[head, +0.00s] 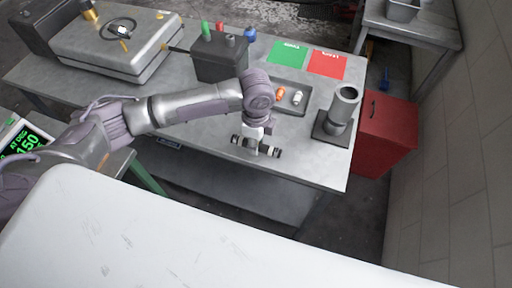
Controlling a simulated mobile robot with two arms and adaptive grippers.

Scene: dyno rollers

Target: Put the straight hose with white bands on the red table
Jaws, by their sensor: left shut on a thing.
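My left gripper (256,143) reaches over the front of the grey workbench (200,140) and points down. It is shut on a short straight dark hose with white bands (274,153), whose ends stick out on both sides of the fingers. The gripper hides the hose's middle. I cannot tell whether the hose touches the bench top. My right gripper is not in view.
A tray (299,106) with orange and white small parts lies behind the gripper. A grey cylinder stand (339,113) is at the bench's right edge. Green (288,53) and red (327,64) mats lie at the back. A black box (220,62) holds coloured items.

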